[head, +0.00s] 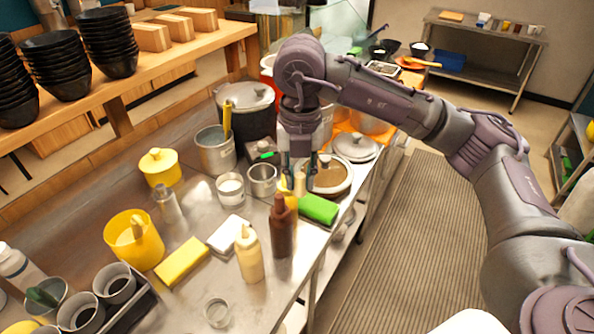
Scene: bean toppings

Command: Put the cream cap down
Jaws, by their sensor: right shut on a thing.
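My right gripper (299,172) points down over the worktop, behind the brown bottle. Its fingers are shut on a small pale cream piece (299,184), which looks like the cream cap but is largely hidden by the fingers. A yellow bottle stands just below it, partly covered by the brown squeeze bottle (281,228); I cannot tell whether the cream piece touches it. My left gripper is not in view.
A green sponge (318,209), a white cloth (229,234) and a yellow sponge (182,262) lie nearby. A metal cup (262,180), a yellow pitcher (133,240) and a yellow lidded pot (160,168) stand to the left. The worktop's edge runs along the right.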

